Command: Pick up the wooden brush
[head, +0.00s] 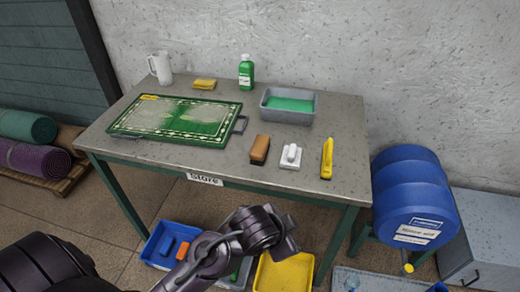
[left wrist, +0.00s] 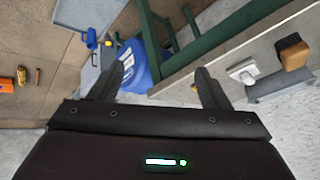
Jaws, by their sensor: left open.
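The wooden brush (head: 260,148) is a brown block with a dark underside. It sits on the grey table (head: 225,160) near the front edge, left of a white brush (head: 290,156). In the left wrist view the wooden brush (left wrist: 293,53) is at the upper right, outside the fingers. My left gripper (head: 288,238) is in front of the table's front edge, apart from the brush. In the left wrist view its two fingers (left wrist: 160,88) are spread with nothing between them. My right gripper is not in view.
A yellow tool (head: 327,158) lies right of the white brush. Behind are a grey basin (head: 289,116) of green liquid, a green bottle (head: 246,72) and a white jug (head: 160,68). A green rug board (head: 178,119) lies left.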

